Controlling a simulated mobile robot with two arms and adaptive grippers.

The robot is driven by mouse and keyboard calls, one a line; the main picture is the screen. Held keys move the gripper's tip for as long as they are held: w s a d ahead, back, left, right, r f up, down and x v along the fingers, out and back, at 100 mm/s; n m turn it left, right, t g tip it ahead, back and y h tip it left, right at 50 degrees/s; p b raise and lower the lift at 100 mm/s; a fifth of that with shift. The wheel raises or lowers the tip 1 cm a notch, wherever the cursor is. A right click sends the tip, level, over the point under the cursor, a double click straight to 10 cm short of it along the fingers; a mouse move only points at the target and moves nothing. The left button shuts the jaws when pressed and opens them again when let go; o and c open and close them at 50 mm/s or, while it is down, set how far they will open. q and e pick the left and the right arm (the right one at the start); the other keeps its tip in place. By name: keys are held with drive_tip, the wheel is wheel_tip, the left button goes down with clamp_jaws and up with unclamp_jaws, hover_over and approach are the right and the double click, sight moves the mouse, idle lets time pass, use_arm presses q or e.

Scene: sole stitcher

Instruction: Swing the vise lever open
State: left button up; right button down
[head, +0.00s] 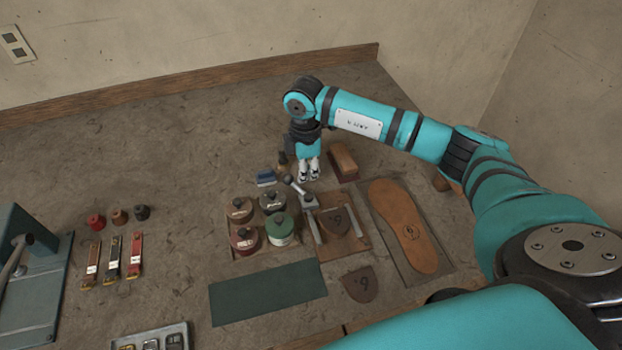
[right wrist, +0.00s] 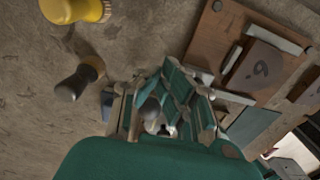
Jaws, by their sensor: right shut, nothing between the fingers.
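The vise is a brown board (head: 352,243) with two pale jaw bars (head: 309,226), and a dark leather piece marked with a digit (head: 338,220) lies between them. Its lever (head: 297,187) is a short metal bar with a rounded end, at the board's far left corner, slanting up to the left. In the right wrist view the board (right wrist: 213,32) is at upper right; a grey rounded end (right wrist: 151,108), perhaps the lever's, shows behind the finger links. My right gripper (head: 309,176) points down just beyond the lever, shut and empty. Contact is unclear. My left gripper is out of view.
Several lidded pots (head: 280,228) stand left of the vise. A brown sole (head: 404,226) lies to its right, and a wooden block (head: 344,162) behind. A dark green mat (head: 268,293) lies in front. A dark handled tool (right wrist: 76,83) is near my right gripper.

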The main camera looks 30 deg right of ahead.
wheel_tip(320, 180, up, 5)
drive_tip(key=p, duration=0.3)
drive_tip(key=shift+f, duration=0.1)
drive_tip(key=shift+d, duration=0.15)
drive_tip(key=d, duration=0.5)
drive_tip(key=shift+s+d, duration=0.15)
drive_tip(key=shift+s, duration=0.25)
idle(0.3)
